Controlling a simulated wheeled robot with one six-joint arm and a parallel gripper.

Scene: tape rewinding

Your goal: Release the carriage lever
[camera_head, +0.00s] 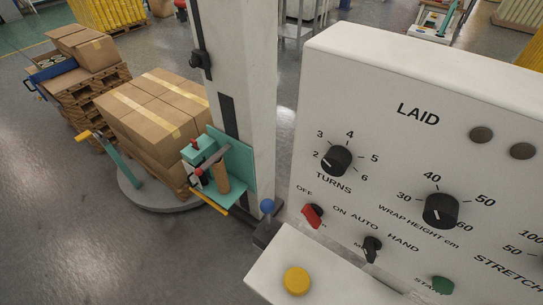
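The teal carriage (238,165) sits on the white column (238,60) left of the control panel. It holds a brown roll (221,177). A grey arm with a red ball (198,172) at its end crosses the carriage front, and a second small red knob (195,145) shows above it. A blue ball knob (267,206) stands on a dark base between column and panel. I cannot tell which of these is the carriage lever. My gripper is not in view.
The white control panel (410,65) fills the right side, with dials, switches and a yellow button (297,281) on its lower ledge. Taped cartons (160,105) stand on a round turntable (135,200) at left. A teal post with an orange handle (90,136) stands beside them. Grey floor lies open at lower left.

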